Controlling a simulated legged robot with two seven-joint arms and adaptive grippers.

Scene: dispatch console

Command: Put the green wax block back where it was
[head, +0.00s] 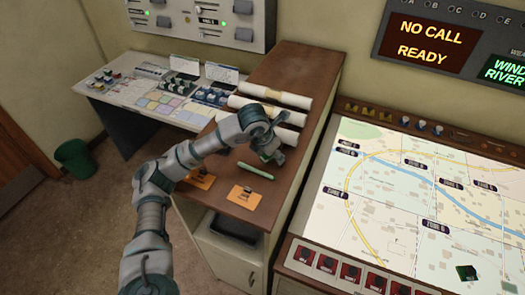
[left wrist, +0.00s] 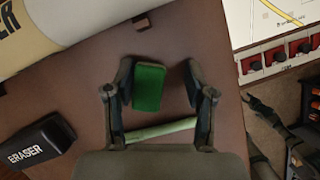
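The green wax block (left wrist: 149,88) shows in the left wrist view between the fingers of my left gripper (left wrist: 158,82). It is close to the left finger, and a gap shows between it and the right finger, so the gripper looks open around it. In the head view my left gripper (head: 268,152) points down over the brown cabinet top (head: 290,75), and the block is hidden or too small to make out. A pale green stick (head: 255,171) lies on the cabinet top just below the gripper; it also shows in the left wrist view (left wrist: 160,130).
Rolled papers (head: 276,95) lie behind the gripper. A black eraser (left wrist: 40,143) is at left in the wrist view. The lit map table (head: 390,190) stands right, with a small dark green object (head: 467,271).

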